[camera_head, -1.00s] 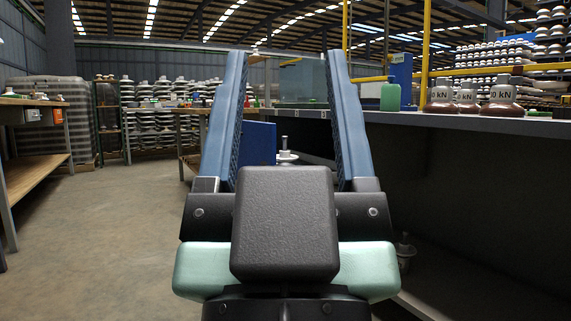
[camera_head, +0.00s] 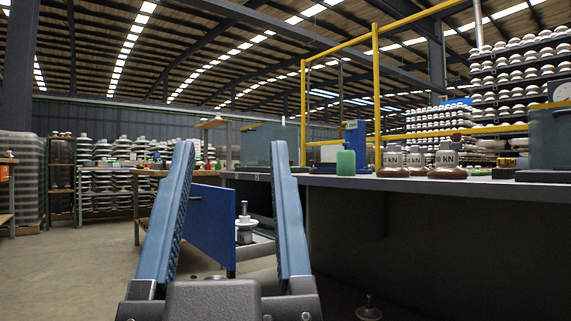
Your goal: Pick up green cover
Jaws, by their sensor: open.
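Nothing hides the green cylinder.
A yellow frame (camera_head: 376,85) rises over the bench. Floor at left is clear.

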